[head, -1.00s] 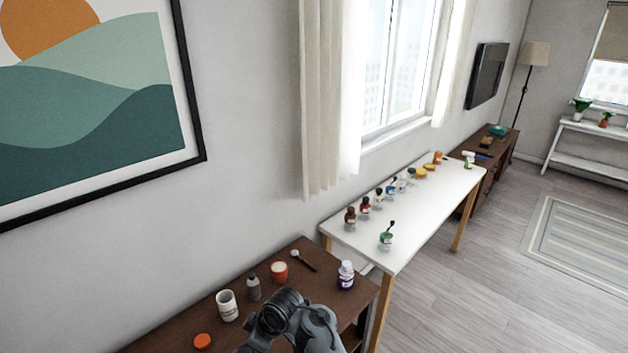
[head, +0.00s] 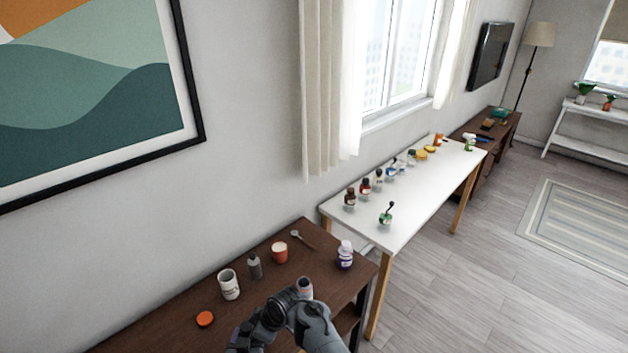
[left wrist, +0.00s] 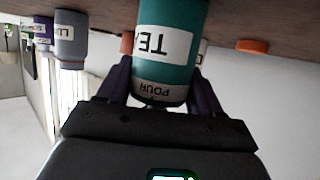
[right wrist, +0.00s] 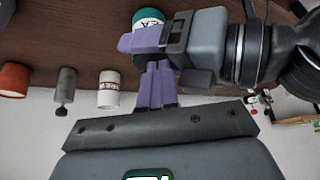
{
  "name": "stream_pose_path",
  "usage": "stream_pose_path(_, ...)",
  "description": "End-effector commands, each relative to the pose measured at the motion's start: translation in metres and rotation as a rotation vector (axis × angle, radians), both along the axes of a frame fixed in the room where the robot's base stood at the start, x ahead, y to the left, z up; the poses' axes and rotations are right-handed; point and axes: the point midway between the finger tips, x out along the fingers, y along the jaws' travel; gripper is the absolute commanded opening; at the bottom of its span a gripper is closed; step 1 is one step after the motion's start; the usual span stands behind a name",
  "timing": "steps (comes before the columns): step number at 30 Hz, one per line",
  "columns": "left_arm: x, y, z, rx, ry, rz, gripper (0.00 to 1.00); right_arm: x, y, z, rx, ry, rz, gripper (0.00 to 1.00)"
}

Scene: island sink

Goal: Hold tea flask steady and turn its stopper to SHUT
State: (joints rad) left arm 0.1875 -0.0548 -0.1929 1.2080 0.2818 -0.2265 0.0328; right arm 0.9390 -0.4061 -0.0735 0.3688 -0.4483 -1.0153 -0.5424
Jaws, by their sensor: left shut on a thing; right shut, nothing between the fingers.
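The teal flask (left wrist: 170,35) has a white label starting "TE" and a grey stopper (left wrist: 158,92) marked POUR. It appears upside down in the left wrist view, with the tabletop along the top edge. My left gripper (left wrist: 160,84) is shut on it, one purple finger on each side; whether the fingers press on the body or the stopper is unclear. In the right wrist view, part of the teal flask (right wrist: 147,18) shows behind a left finger. My right gripper (right wrist: 157,80) is shut and empty, close below that finger. My left arm hides the flask in the head view.
The brown table (head: 180,313) also holds a white mug (head: 229,284), a grey bottle (head: 254,266), an orange cup (head: 280,252), a spoon (head: 301,236), a purple-and-white bottle (head: 345,255) and an orange lid (head: 205,319). A white table (head: 420,195) with several small bottles stands beyond.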

Motion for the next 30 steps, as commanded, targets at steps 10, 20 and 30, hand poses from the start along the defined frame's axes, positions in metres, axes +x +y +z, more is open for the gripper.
stream_pose_path(10, 0.0, 0.0, 0.0, 0.0, 0.0, 0.0, 0.31, -0.001, -0.002, 0.0, 0.001, 0.0, -0.001, 0.0)
stream_pose_path(20, 0.0, 0.0, 0.0, 0.0, 0.0, 0.001, 0.31, -0.004, -0.007, 0.004, 0.001, 0.0, 0.0, 0.0)
stream_pose_path(30, 0.0, 0.001, 0.0, 0.0, 0.0, 0.001, 0.31, -0.004, -0.006, 0.041, 0.001, -0.002, 0.001, 0.0)
